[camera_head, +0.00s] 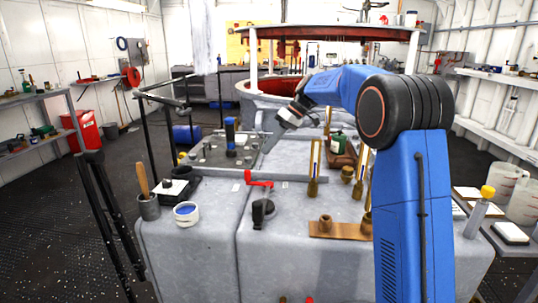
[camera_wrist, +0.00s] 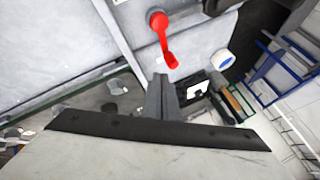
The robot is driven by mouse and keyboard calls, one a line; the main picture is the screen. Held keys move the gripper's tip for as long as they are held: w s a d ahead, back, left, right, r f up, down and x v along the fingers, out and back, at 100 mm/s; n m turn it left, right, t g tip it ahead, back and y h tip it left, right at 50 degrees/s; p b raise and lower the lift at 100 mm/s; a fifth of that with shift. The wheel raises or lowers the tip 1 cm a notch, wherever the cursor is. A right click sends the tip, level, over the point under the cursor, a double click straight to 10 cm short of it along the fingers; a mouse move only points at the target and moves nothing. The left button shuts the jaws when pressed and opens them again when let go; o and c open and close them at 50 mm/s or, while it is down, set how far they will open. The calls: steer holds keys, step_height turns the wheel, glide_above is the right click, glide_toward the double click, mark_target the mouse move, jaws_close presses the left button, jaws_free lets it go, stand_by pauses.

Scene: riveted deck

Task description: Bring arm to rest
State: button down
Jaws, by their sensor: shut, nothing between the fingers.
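My blue arm rises at the right of the head view and bends left over the grey riveted deck (camera_head: 200,250). My gripper (camera_head: 268,146) points down and left above the deck, next to a dark plate (camera_head: 215,153). In the wrist view my gripper (camera_wrist: 161,82) shows as two grey fingers close together with nothing between them. A red-handled crank (camera_head: 259,184) stands on the deck in front of the gripper; its red handle also shows in the wrist view (camera_wrist: 162,35).
A white tub with blue contents (camera_head: 187,213) and a cup with a wooden handle (camera_head: 148,206) stand at the front left. Brass fittings on a wooden board (camera_head: 338,231) lie near my arm. Black rails (camera_head: 107,215) stand at the left. The aisle floor beyond them is open.

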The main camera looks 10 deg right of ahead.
steer(key=shift+d+r, duration=0.35)
steer(key=shift+r, duration=0.1)
steer(key=s+d+m+t+h, duration=0.1)
steer(key=s+d+m+h, duration=0.15)
steer(key=s, duration=1.05)
steer(key=s+d+m+t+h, duration=0.1)
steer(key=s+d+m, duration=0.2)
steer(key=s, duration=1)
steer(key=s+d+f+m+t+h, duration=0.1)
steer(key=s+f, duration=0.5)
steer(key=s, duration=0.6)
steer(key=s+d+f+m+t+h, duration=0.2)
steer(key=s+d+f, duration=0.3)
steer(key=s, duration=0.7)
steer(key=shift+f+m+h, duration=0.45)
steer(key=shift+f, duration=0.2)
